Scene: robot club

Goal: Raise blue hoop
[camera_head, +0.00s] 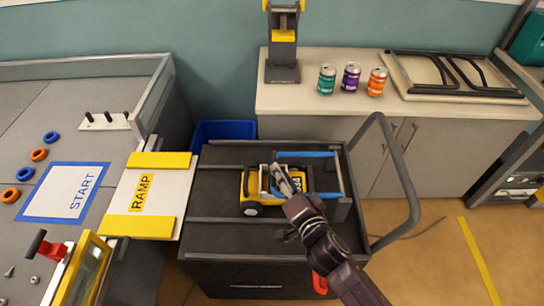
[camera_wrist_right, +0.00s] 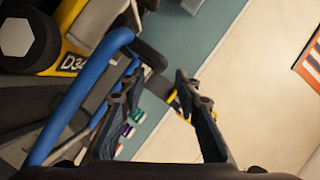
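The blue hoop (camera_head: 308,154) is a bent blue bar lying low over the yellow wheeled robot (camera_head: 250,190) on the dark cart top (camera_head: 225,208). Its near bar is partly hidden by my right arm. In the right wrist view the hoop (camera_wrist_right: 82,92) runs diagonally at the left, beside one finger. My right gripper (camera_head: 281,178) is above the yellow robot, between the hoop's two bars. In the wrist view the right gripper (camera_wrist_right: 157,82) has its fingers apart with no object clearly between them. My left gripper is not in view.
The cart has a tall grey handle (camera_head: 398,165) at its right. A ramp (camera_head: 146,195) joins it to a table at left. Several blue and orange rings lie there. Three cans (camera_head: 350,79) and a black frame (camera_head: 455,75) are on the back counter. Floor at right is mostly free.

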